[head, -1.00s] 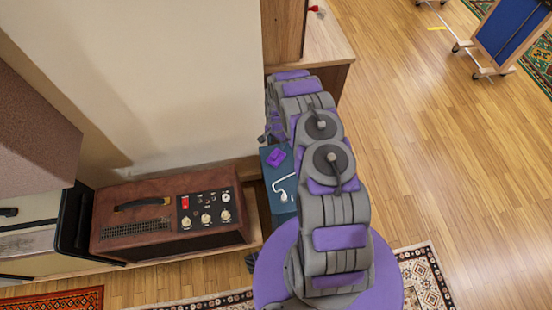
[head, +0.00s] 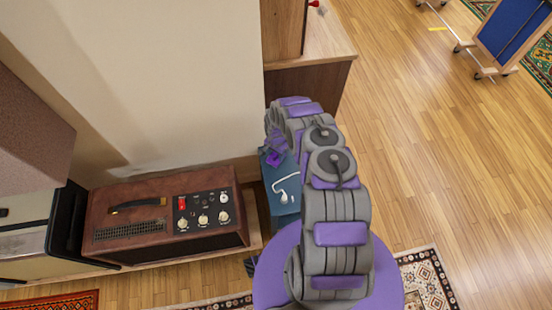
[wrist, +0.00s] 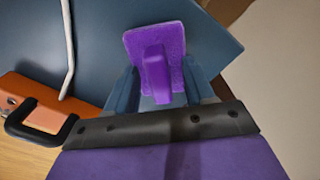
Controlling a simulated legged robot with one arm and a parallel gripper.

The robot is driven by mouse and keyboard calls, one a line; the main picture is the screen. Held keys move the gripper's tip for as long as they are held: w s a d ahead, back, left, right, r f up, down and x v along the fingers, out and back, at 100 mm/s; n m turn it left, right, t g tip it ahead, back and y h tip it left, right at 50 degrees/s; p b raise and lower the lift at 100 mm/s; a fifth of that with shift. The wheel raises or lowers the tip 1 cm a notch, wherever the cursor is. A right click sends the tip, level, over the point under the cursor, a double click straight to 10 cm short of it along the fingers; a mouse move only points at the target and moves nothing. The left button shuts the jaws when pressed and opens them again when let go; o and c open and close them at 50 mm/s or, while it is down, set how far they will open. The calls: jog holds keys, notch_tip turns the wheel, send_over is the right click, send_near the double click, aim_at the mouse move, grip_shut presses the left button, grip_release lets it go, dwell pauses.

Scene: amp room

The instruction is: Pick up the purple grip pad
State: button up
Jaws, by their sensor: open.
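The purple grip pad (wrist: 170,50) lies on a dark blue surface (wrist: 215,40), a square plate with a raised grip facing my gripper. In the wrist view my gripper (wrist: 160,88) is open, its two blue-grey fingers on either side of the raised grip. I cannot tell whether they touch it. In the head view the pad (head: 274,159) shows only partly, beside the end of my arm, on top of the blue box (head: 282,208).
A white bent, cord-like thing (head: 287,186) lies on the blue box near the pad. A brown amplifier (head: 150,222) stands to the left, a pale wall (head: 150,80) behind it. A wooden cabinet (head: 310,80) stands beyond my arm. Open wood floor (head: 440,160) lies right.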

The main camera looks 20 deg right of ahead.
grip_shut()
dwell(0.5)
jog(key=shift+r, duration=0.1)
notch_tip(320, 180, up, 10)
jog(key=p, duration=0.3)
dwell(0.3)
